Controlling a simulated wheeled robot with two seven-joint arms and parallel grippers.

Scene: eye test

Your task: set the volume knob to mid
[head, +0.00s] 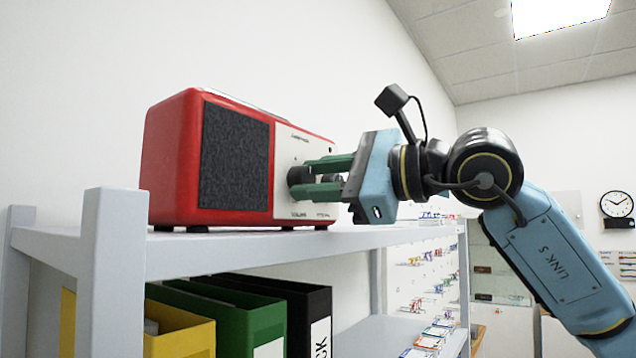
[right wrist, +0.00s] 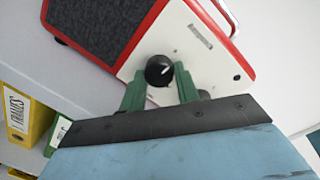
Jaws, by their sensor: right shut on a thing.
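A red radio (head: 170,160) with a dark speaker grille and a cream front panel stands on the upper shelf in the head view. Its black volume knob (head: 297,178) sits on the cream panel. In the right wrist view the knob (right wrist: 158,71) is round and black, with a white pointer line on its face. My right gripper (head: 304,178) has its green fingers on either side of the knob and is shut on it. In the right wrist view the fingers (right wrist: 159,78) reach the knob's edges. My left gripper is not in view.
The radio stands on a grey shelf (head: 250,252). Yellow (head: 185,338), green (head: 255,322) and black (head: 310,300) binders stand on the level below. A grey shelf post (head: 112,270) rises at the front left. A wall clock (head: 616,204) hangs far right.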

